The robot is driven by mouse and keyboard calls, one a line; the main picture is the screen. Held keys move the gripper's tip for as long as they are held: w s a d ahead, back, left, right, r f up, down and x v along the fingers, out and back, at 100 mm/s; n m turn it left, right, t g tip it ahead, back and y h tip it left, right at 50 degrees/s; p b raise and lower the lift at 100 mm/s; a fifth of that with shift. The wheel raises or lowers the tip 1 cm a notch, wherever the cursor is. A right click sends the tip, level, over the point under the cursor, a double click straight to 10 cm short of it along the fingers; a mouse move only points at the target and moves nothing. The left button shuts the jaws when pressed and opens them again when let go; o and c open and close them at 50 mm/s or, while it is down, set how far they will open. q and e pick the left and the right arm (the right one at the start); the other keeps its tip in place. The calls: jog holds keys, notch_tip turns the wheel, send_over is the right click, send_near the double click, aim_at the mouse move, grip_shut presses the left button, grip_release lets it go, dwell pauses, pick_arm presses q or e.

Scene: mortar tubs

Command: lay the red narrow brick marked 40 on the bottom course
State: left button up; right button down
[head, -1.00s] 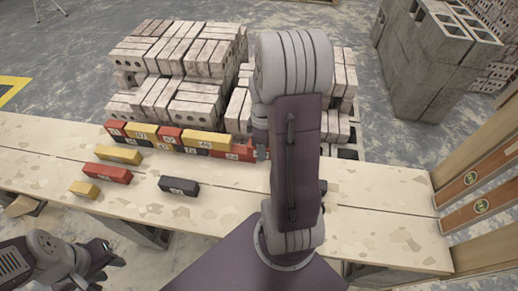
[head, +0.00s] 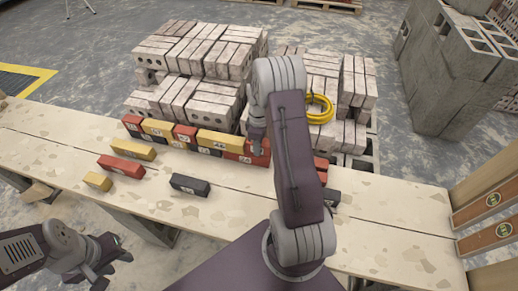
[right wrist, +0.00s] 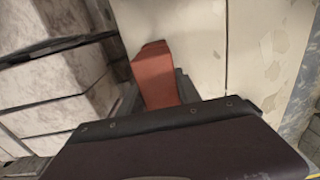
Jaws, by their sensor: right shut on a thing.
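A red brick (right wrist: 155,75) is between the jaws of my right gripper in the right wrist view; I cannot read a number on it. In the head view my right gripper (head: 257,150) is at the right part of the brick wall, largely covered by my own arm. The wall's bottom course (head: 232,156) of red, yellow and black bricks runs along the back of the plank table, with an upper course (head: 187,134) at its left. Whether the held brick touches the course cannot be told. My left gripper (head: 112,268) is open and empty in front of the table.
Loose yellow (head: 133,149), red (head: 121,166), small yellow (head: 97,181) and black (head: 190,184) bricks lie on the plank table (head: 230,213). More red (head: 321,164) and black (head: 332,197) pieces show right of my arm. Grey brick stacks (head: 195,95) stand close behind.

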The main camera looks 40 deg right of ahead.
notch_tip(320, 180, down, 2)
jog(key=shift+f, duration=0.15)
jog(key=c, duration=0.8)
grip_release()
jog(key=shift+f, duration=0.15)
jog(key=shift+c, duration=0.2)
notch_tip(320, 180, up, 12)
jog(key=shift+r+p, duration=0.2)
jog(key=shift+p, duration=0.8)
jog(key=s+a+m+t, duration=0.1)
jog(key=s+a+m, duration=0.7)
jog(key=s+a, duration=0.6)
jog(key=a, duration=0.4)
